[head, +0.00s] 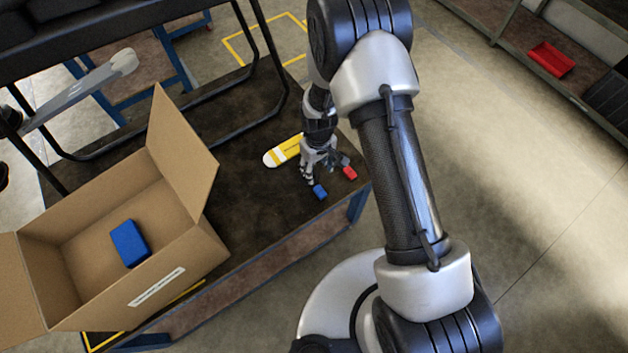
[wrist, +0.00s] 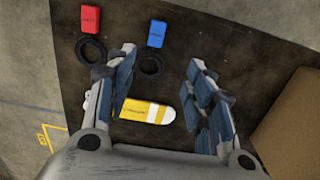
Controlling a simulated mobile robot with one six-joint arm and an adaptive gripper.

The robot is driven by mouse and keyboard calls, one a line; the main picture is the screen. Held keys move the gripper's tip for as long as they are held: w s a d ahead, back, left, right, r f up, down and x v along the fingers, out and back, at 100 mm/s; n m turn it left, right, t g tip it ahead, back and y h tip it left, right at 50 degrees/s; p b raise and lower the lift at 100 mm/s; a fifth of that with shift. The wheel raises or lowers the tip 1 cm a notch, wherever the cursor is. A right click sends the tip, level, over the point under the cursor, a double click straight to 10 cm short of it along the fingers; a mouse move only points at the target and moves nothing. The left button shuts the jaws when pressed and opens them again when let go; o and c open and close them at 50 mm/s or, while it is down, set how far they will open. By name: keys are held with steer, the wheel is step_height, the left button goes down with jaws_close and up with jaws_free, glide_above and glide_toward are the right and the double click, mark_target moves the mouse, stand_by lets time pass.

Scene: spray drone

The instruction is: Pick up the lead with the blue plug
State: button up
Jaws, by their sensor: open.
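The lead with the blue plug (wrist: 157,34) lies on the dark table top, its black coiled cable (wrist: 150,64) just below the plug in the wrist view. The blue plug also shows in the head view (head: 320,191), near the table's front edge. The lead with the red plug (wrist: 91,19) lies beside it, to its left in the wrist view, and to its right in the head view (head: 350,173). My gripper (wrist: 160,68) is open and empty above the table. The blue plug lies beyond the fingertips, and its coil is close to the left finger's tip in the wrist view.
A yellow and white object (head: 284,151) lies on the table (head: 262,218) by my gripper. An open cardboard box (head: 200,247) with a blue block (head: 130,243) inside stands at left. Black drone legs (head: 272,50) rise behind. A red tray (head: 551,59) is on a far shelf.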

steer(key=b, duration=0.2)
glide_above(318, 188)
steer(key=s, duration=0.1)
step_height(318, 188, down, 10)
steer(key=shift+a+f, duration=0.1)
steer(key=shift+a, duration=0.05)
steer(key=f, duration=0.1)
steer(key=f+b, duration=0.1)
steer(key=f, duration=0.1)
steer(key=w+f+b, duration=0.1)
steer(key=f, duration=0.1)
steer(key=shift+f, duration=0.1)
steer(key=shift+c, duration=0.5)
jaws_close()
